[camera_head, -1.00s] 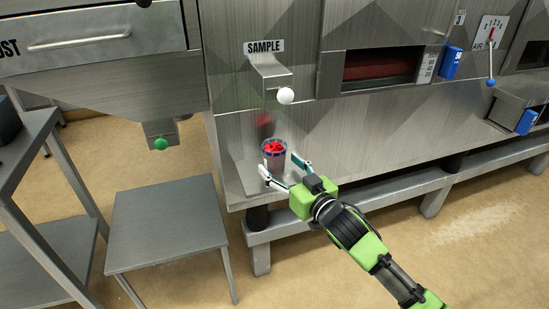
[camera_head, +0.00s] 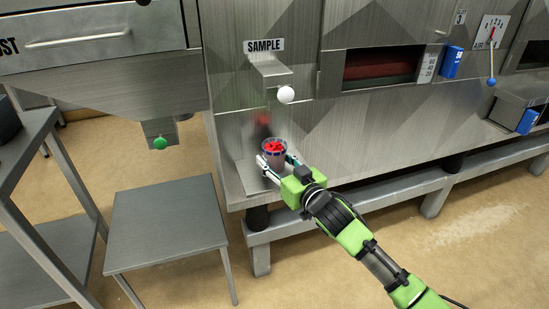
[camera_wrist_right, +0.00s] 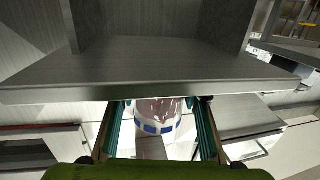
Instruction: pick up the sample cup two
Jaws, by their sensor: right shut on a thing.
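The sample cup (camera_head: 274,157) stands upright on a small metal shelf (camera_head: 233,180) under the SAMPLE spout (camera_head: 272,76). It is a clear cup with a blue-marked rim and red contents at its top. My right gripper (camera_head: 274,163) is around the cup from the front right, one finger on each side, shut on it. In the right wrist view the cup (camera_wrist_right: 158,122) shows between the two fingers, with its blue marks in sight; its lower part is hidden. My left gripper is not in view.
A white knob (camera_head: 285,95) sits on the spout just above the cup. A green knob (camera_head: 160,143) hangs under a chute at the left. A low metal table (camera_head: 168,225) stands at the front left with a bare top.

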